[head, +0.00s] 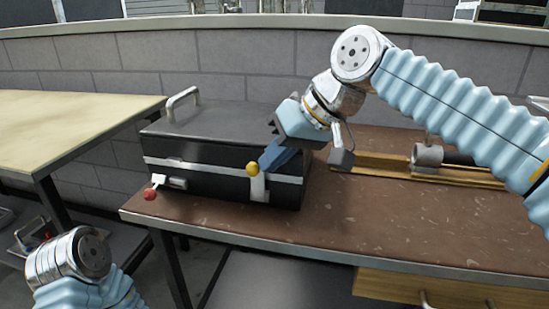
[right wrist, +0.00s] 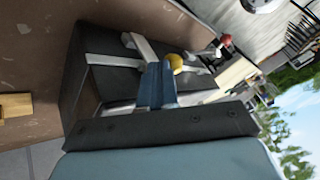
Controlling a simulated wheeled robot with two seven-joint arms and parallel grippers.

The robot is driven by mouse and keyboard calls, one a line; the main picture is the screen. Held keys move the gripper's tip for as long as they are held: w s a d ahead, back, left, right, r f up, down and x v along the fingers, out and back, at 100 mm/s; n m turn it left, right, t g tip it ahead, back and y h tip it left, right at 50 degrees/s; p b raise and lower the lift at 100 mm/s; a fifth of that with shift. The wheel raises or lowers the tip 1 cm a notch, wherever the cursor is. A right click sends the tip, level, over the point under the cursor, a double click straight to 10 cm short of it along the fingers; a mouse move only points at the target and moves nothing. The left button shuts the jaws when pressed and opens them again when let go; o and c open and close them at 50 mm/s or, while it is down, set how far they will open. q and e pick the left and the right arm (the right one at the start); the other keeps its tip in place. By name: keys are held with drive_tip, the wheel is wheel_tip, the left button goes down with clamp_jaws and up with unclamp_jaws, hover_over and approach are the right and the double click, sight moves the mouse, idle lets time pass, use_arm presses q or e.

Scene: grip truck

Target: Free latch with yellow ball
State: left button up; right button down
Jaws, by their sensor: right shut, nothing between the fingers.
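A black toolbox (head: 222,150) with a silver band and a lid handle stands on the brown workbench. On its front right is a silver latch (head: 258,188) with a yellow ball (head: 252,169) beside its top. On its front left a second latch carries a red ball (head: 149,194). My right gripper (head: 266,166) is shut, its blue fingertips right at the yellow ball. In the right wrist view the yellow ball (right wrist: 177,63) sits beside the fingertips, not between them; I cannot tell whether they touch. My left arm shows at the lower left, its gripper out of frame.
The brown workbench (head: 330,225) has clear room in front and to the right of the toolbox. A wooden rail with a metal cylinder (head: 428,154) lies behind on the right. A pale table (head: 70,125) stands at the left, across a gap.

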drive_tip(key=shift+s+f, duration=0.1)
drive_tip(key=shift+s, duration=0.05)
drive_tip(key=s+a+f+n+t+h+b, duration=0.1)
drive_tip(key=s+a+f+n+t+b, duration=0.1)
drive_tip(key=s+t+b, duration=0.4)
drive_tip(key=f+b, duration=0.1)
drive_tip(key=b, duration=0.4)
drive_tip(key=shift+f+n+t, duration=0.3)
drive_tip(key=shift+f+n, duration=0.05)
drive_tip(key=shift+n, duration=0.05)
